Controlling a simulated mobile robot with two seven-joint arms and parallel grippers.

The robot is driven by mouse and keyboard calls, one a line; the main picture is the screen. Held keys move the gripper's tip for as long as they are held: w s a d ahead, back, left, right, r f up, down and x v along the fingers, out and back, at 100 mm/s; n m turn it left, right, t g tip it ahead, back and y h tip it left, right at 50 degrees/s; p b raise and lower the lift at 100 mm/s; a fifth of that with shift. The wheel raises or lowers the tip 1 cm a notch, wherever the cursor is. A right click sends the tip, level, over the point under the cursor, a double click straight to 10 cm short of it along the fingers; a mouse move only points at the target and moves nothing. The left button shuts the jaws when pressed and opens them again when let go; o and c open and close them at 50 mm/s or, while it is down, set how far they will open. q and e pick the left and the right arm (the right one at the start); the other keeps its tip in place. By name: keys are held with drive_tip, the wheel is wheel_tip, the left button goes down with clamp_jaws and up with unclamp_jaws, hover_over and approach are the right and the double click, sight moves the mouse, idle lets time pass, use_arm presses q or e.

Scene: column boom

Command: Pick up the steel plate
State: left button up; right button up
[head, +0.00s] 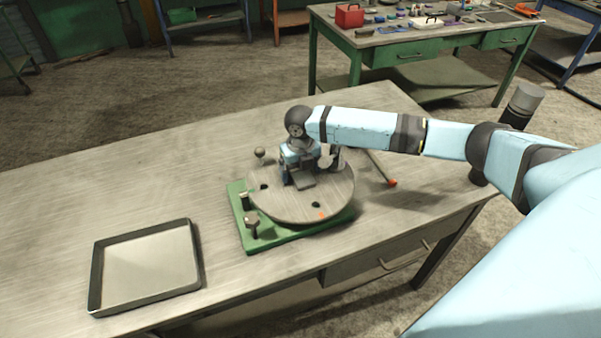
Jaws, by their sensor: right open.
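A round grey disc (290,205) with small dark holes lies on a green base (250,235) on the table. My right gripper (300,176) is over the upper part of the disc, pointing down, with its jaws open. A small flat dark grey piece (303,182) shows at the fingers, low over or on the disc. It may be the steel plate, but I cannot tell it clearly from the finger parts. Whether the fingers touch it is hidden. My left gripper is not in view.
A shallow dark-rimmed tray (196,262) lies empty at the left. Bolt-like posts (252,226) stand on the green base's left side. A ball-topped knob (260,153) and a red-tipped rod (392,183) are near the disc. The table's left part is clear.

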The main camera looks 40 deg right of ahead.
drive_tip(key=c, duration=1.4)
drive_tip(key=shift+c, duration=0.2)
drive_tip(key=shift+r, duration=0.1)
